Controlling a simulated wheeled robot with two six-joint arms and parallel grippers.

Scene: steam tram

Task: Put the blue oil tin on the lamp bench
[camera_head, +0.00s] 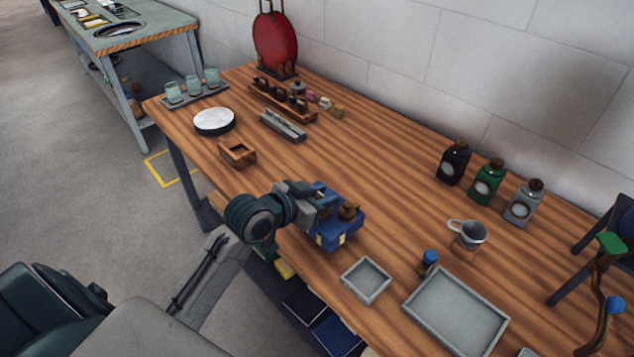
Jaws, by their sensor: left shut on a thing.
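My left gripper (318,205) is shut on the blue oil tin (338,232). The tin is a blue box with a brass cap and a pale label. It is over the front part of a wooden-topped bench (370,170); whether it touches the top is hard to tell. My gripper and wrist come in from its left and hide part of it. No label shows whether this is the lamp bench. A second bench (128,38), with a grey top, stands at the far left. My right gripper is not in view.
A small grey tray (366,281) and a larger one (412,304) lie at the front right. A mug (468,236) and dark, green (487,182) and grey bottles stand beyond. A small wooden box (237,155) is left. The bench's middle is clear.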

